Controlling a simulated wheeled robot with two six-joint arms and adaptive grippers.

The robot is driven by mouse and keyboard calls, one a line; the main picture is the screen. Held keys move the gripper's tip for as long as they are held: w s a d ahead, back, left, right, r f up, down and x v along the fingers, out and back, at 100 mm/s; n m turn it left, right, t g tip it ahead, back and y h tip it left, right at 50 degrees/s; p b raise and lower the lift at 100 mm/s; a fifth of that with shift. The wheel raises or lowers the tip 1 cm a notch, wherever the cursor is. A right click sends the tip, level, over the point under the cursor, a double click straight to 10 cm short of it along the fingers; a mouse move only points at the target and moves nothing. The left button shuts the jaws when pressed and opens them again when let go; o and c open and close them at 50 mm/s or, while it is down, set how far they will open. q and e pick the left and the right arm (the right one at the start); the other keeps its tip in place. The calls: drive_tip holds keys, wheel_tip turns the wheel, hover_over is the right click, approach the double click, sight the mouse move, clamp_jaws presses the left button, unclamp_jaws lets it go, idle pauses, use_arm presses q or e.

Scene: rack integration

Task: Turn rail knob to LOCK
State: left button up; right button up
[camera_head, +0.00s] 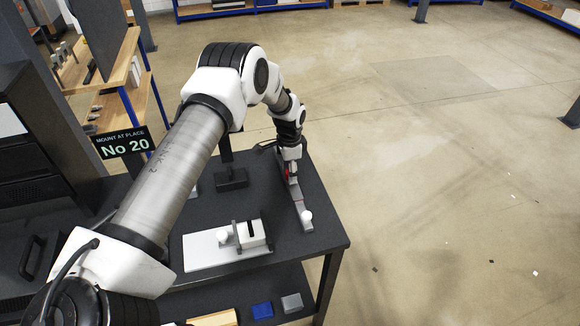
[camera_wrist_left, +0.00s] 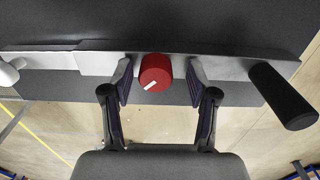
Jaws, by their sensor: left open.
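The rail knob (camera_wrist_left: 156,72) is a red cylinder with a white mark on its face, mounted on a grey rail (camera_wrist_left: 225,69). In the left wrist view my left gripper (camera_wrist_left: 159,75) is open, with one finger on each side of the knob and a visible gap on both sides. In the head view the rail (camera_head: 301,205) lies along the right part of the dark table, with a white ball at its near end. A little red of the knob (camera_head: 288,171) shows under my left gripper (camera_head: 290,168). My right gripper is not in view.
A dark table (camera_head: 262,195) carries the rail. A white plate with a block (camera_head: 205,250) lies left of the rail. A black stand (camera_head: 231,180) is behind it. A "No 20" sign (camera_head: 124,145) hangs at left. A black handle (camera_wrist_left: 283,97) projects beside the right finger.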

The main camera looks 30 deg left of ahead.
use_arm(q)
drive_tip(key=shift+f, duration=0.1)
drive_tip(key=shift+s+d+r, duration=0.2)
drive_tip(key=shift+r, duration=0.1)
drive_tip(key=c, duration=0.4)
drive_tip(key=shift+s, duration=0.1)
clamp_jaws()
